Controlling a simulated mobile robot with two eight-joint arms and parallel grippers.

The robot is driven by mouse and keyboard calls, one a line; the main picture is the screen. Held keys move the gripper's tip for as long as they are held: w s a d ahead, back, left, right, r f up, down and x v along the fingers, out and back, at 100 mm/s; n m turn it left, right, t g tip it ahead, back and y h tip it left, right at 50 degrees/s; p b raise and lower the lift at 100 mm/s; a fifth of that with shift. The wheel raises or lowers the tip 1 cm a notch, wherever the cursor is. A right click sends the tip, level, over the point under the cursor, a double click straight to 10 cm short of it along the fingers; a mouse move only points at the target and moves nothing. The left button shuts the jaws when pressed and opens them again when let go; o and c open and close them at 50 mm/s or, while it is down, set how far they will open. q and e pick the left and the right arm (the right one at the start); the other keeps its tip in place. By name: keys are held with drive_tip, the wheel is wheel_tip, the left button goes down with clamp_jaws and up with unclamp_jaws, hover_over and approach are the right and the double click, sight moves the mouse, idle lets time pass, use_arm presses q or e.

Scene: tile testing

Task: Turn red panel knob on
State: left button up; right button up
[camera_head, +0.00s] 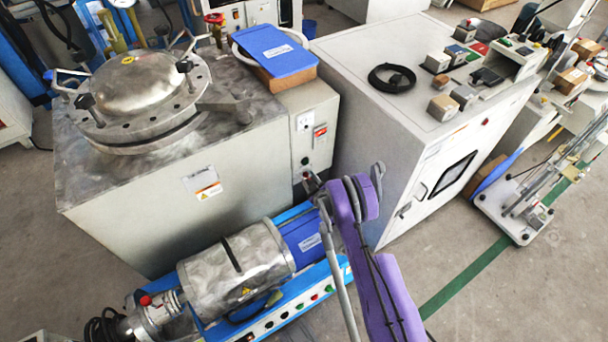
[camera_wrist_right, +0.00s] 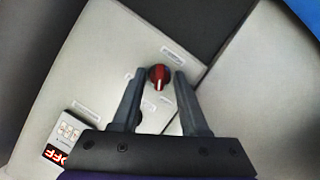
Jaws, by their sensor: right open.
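The red knob (camera_wrist_right: 158,77) shows in the right wrist view on a pale grey panel (camera_wrist_right: 112,68), with a light pointer mark on its lower part. My right gripper (camera_head: 312,182) is in front of the lower part of the grey control box (camera_head: 318,103) in the head view. Its two fingers are open in the wrist view, one on each side of the knob, with visible gaps. I cannot tell how far the fingertips are from the panel. The knob is not clear in the head view. My left gripper is not in view.
A red switch (camera_head: 320,131) sits higher on the control box. A steel vessel (camera_head: 135,85) stands left, and a large white cabinet (camera_head: 375,125) stands close on the right. A blue machine with a steel cylinder (camera_head: 235,270) lies below. Open floor shows at lower right.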

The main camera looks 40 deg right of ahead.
idle(0.3)
clamp_jaws()
